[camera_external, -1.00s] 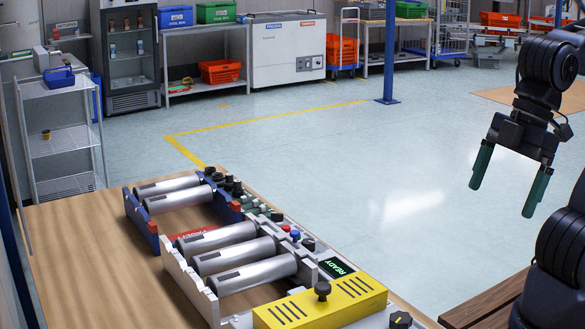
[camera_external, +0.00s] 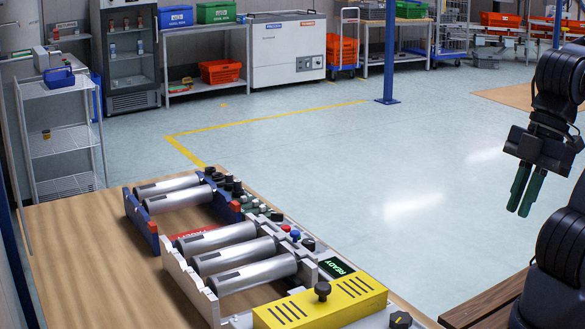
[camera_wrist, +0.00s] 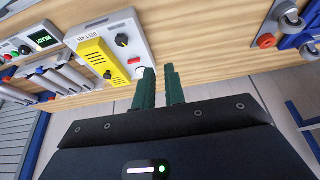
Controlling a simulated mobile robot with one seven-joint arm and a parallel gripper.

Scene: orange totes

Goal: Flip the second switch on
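My gripper (camera_external: 520,212) hangs in free air at the right of the external view, well away from the bench controls. Its two green fingers are drawn together with only a narrow gap, and nothing shows between them; the fingers also show in the wrist view (camera_wrist: 160,72). In the wrist view, a pale panel with a black dial (camera_wrist: 121,40) and small light controls (camera_wrist: 139,72) lies just beyond the fingertips. Beside it is a yellow box (camera_wrist: 92,55) with a black knob (camera_wrist: 107,74). Which control is the second switch, and any switch's position, I cannot tell.
The wooden bench (camera_external: 95,245) carries metal rollers (camera_external: 244,272), coloured buttons (camera_external: 295,235) and a READY display (camera_external: 337,267). Another device with a red button (camera_wrist: 267,41) stands at the right in the wrist view. Open floor (camera_external: 400,160) lies behind the bench.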

